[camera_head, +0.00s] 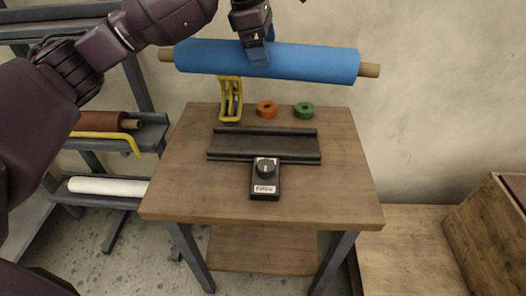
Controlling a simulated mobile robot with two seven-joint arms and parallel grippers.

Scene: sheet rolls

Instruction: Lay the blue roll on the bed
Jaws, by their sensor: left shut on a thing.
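The blue roll (310,62) is a long blue cylinder with a brown core showing at both ends. It hangs level in the air above the back edge of the table. My left gripper (257,52) comes down from above and is shut on the roll near its middle, hiding a small part of it. The bed (235,146) is a dark, shallow trough on the table, with a black unit (265,180) with a round knob at its front. The bed is empty. My right gripper is not in view.
On the wooden table (180,190), a yellow tool (230,100), an orange ring (266,109) and a green ring (304,110) stand behind the bed. A rack at left holds a brown roll (98,121) and a white roll (108,187). A wooden crate (490,235) is at right.

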